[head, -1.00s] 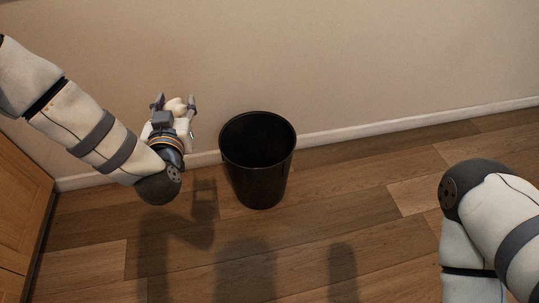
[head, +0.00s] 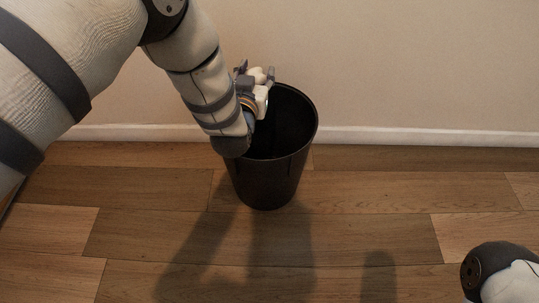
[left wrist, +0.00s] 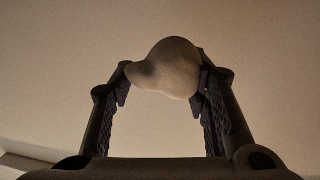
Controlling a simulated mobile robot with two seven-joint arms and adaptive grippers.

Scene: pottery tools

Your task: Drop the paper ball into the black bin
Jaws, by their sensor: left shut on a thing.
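The black bin (head: 270,185) stands upright on the wooden floor near the wall, its mouth open upward. My left gripper (head: 256,74) is at the upper left part of the bin's rim in the head view, its fingers pointing toward the wall. It is shut on a pale, lumpy paper ball (head: 259,73). In the left wrist view the paper ball (left wrist: 172,68) sits between the fingertips of the left gripper (left wrist: 163,80). My left arm hides the bin's left rim. My right gripper is not in view; only part of my right arm shows at lower right.
A plain beige wall (head: 420,60) with a white baseboard (head: 400,136) runs behind the bin. The wooden floor (head: 380,220) to the right and in front of the bin is clear.

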